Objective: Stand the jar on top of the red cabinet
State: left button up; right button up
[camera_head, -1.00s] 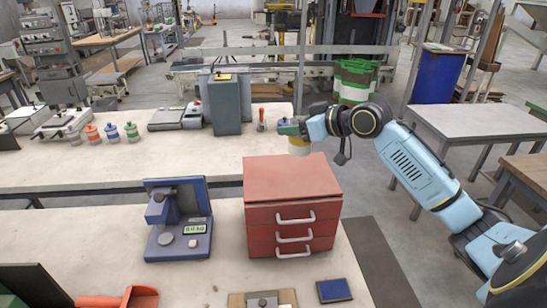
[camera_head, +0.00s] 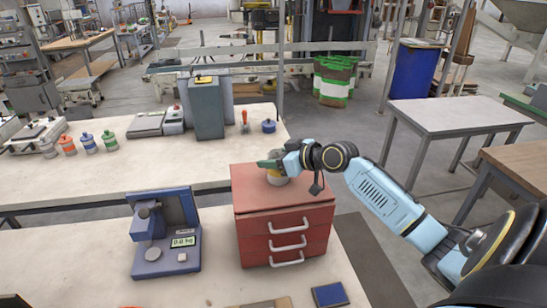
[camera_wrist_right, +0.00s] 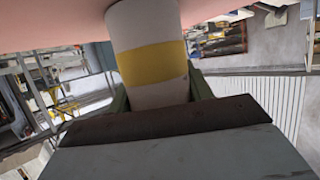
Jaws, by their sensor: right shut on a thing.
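The red cabinet (camera_head: 285,228) stands on the near bench, its drawers with pale handles facing me. The jar (camera_head: 278,180) is white with a yellow band and sits upright at the back part of the cabinet's top. My right gripper (camera_head: 271,165) is shut on the jar's upper part, its green fingers partly covering it. In the right wrist view the jar (camera_wrist_right: 150,60) stands between the fingers (camera_wrist_right: 160,94), and its far end meets a pinkish-red surface, which looks like the cabinet top. I cannot tell whether it bears its full weight there. My left gripper is not in view.
A blue scale (camera_head: 165,235) stands left of the cabinet. A blue pad (camera_head: 329,295) lies in front. On the far bench (camera_head: 190,168) are a grey box (camera_head: 205,108), a dark blue jar (camera_head: 269,126) and several coloured jars at left. The cabinet top is otherwise clear.

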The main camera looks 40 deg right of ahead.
jog(key=o, duration=0.8)
jog(key=shift+f, duration=0.1)
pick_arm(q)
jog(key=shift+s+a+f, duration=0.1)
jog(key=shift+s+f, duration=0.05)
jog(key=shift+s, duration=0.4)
pick_arm(e)
jog(key=o, duration=0.4)
jog(key=shift+r, duration=0.25)
jog(key=shift+s, duration=0.3)
pick_arm(q)
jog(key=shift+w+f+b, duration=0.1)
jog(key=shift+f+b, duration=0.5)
jog(key=shift+b, duration=0.1)
pick_arm(e)
jog(key=v, duration=1.1)
jog(key=shift+s+d, duration=0.1)
jog(key=shift+s, duration=0.1)
